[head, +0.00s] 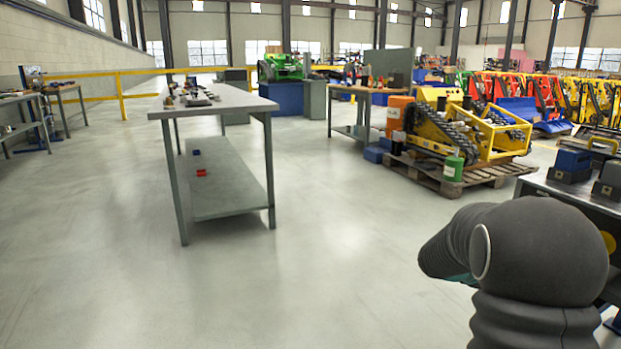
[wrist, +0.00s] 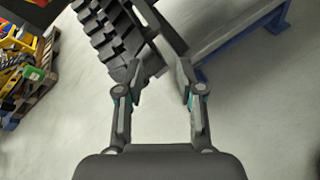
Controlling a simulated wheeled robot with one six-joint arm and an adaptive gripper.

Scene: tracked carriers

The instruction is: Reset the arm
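My arm (head: 535,250) is dark grey and bent in the lower right of the head view, and it hides my gripper there. In the wrist view my gripper (wrist: 161,72) has its two fingers apart, with pale floor showing between them lower down. A dark ribbed piece like a rubber track (wrist: 112,38) runs diagonally up from around the fingertips. I cannot tell whether the fingers press on it or it lies beyond them.
A grey bench (head: 232,101) with small parts stands left of centre. A yellow tracked carrier (head: 468,128) is on a wooden pallet (head: 433,180). A dark-topped bench (head: 545,185) is at the right, close to my arm. The floor (head: 330,260) ahead is clear.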

